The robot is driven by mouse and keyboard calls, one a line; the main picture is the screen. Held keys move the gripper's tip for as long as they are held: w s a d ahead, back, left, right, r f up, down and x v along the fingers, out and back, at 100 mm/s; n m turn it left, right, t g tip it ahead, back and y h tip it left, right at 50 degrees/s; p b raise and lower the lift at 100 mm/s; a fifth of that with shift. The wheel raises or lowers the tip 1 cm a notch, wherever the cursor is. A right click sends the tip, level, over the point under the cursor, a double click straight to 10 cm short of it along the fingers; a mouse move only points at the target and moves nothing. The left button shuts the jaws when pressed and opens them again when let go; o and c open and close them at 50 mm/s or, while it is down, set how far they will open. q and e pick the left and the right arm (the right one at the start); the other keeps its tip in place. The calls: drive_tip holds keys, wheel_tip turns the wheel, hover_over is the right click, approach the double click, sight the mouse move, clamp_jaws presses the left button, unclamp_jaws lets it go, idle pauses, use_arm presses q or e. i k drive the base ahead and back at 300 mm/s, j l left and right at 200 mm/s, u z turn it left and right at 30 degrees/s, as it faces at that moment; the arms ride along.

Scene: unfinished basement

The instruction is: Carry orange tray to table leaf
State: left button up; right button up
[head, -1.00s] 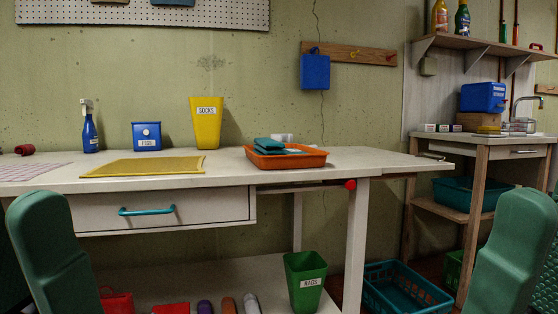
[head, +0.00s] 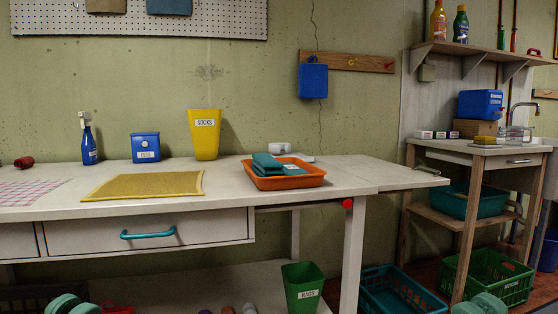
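The orange tray (head: 318,180) rests on the right part of the white worktable (head: 228,187) in the head view, with folded teal cloths (head: 270,163) in it. The table leaf (head: 398,175) is the flat white panel at the table's right end. It looks level with the tabletop, and the tray sits just left of the seam. A red knob (head: 348,204) shows under the table edge near that seam. Only green parts of my arms show at the bottom edge, left and right. Neither gripper can be made out, and nothing touches the tray.
A yellow mat (head: 143,186), a yellow SOCKS bin (head: 205,135), a blue box (head: 145,147) and a spray bottle (head: 88,143) stand left of the tray. A white item (head: 279,148) is behind it. The leaf is bare. A green RAGS bin (head: 302,288) and teal crate (head: 395,290) are below.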

sight(369, 166)
drive_tip(key=i+l+u, duration=0.25)
drive_tip(key=i+l, duration=0.25)
drive_tip(key=i+l+u, duration=0.3)
drive_tip(key=i+l, duration=0.2)
drive_tip(key=l, duration=0.1)
